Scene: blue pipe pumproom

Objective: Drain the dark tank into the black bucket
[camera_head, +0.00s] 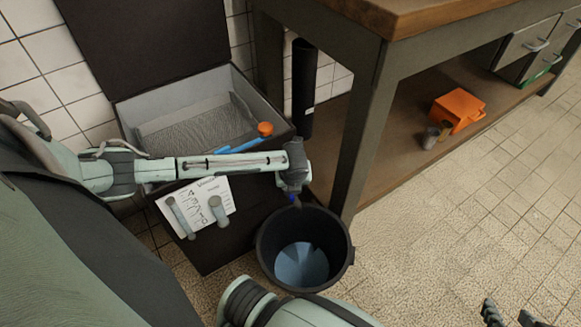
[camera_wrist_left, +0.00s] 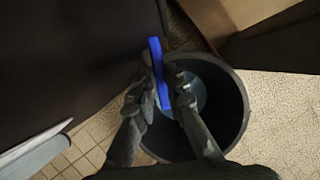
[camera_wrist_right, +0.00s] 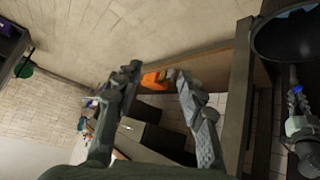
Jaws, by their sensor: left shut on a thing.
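The dark tank (camera_head: 215,255) stands against the tiled wall with its lid raised; a rippled grey surface shows inside. The black bucket (camera_head: 338,240) stands on the floor at its front right corner, with a pale blue surface inside. My left gripper (camera_head: 293,195) is at that corner above the bucket's near-tank rim. In the left wrist view its fingers (camera_wrist_left: 168,92) are shut on a blue handle (camera_wrist_left: 156,65) beside the tank wall. The valve body is hidden. My right gripper (camera_head: 508,318) is at the bottom right, open and empty in its wrist view (camera_wrist_right: 155,75).
A wooden-topped bench (camera_head: 420,14) with a lower shelf stands right of the tank; its leg is close to the bucket. An orange box (camera_head: 458,108) and a small cup lie on the shelf. A black tube (camera_head: 303,90) stands behind. Floor at right is clear.

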